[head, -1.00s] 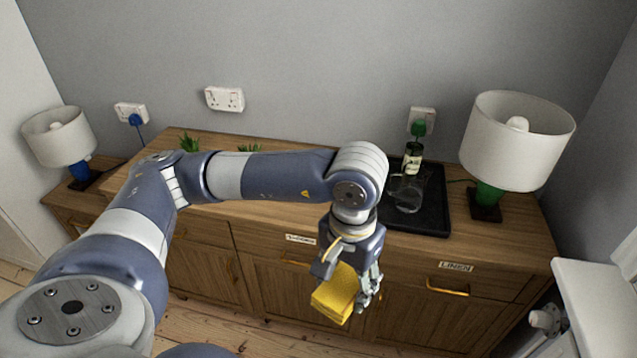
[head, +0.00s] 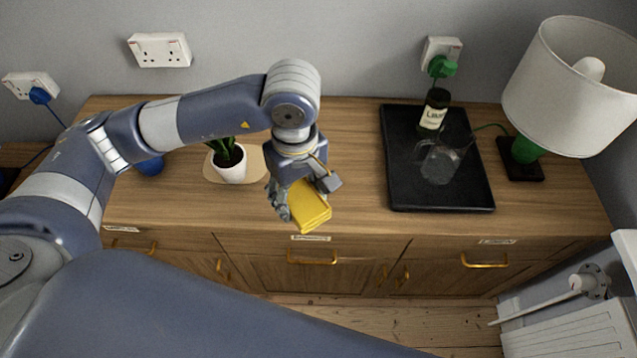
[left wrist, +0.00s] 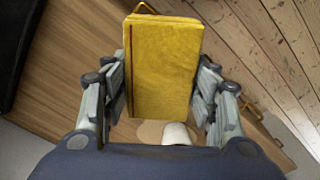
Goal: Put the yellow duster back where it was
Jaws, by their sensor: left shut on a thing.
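The yellow duster (head: 310,208) is a folded yellow cloth block. It is held in my left gripper (head: 299,190), which is shut on it above the front part of the sideboard top. In the left wrist view the duster (left wrist: 163,68) fills the space between the two fingers (left wrist: 160,100). The sideboard (head: 350,190) has a wooden top and labelled drawers with brass handles below. The label text is too small to read. My right gripper is not in view.
A black tray (head: 400,190) holds a dark bottle (head: 434,112) and a clear glass vessel (head: 438,160). A white-shaded lamp (head: 560,90) stands at right. A potted plant (head: 229,168) stands on a tan mat (head: 252,165) left of the gripper. The top between mat and tray is clear.

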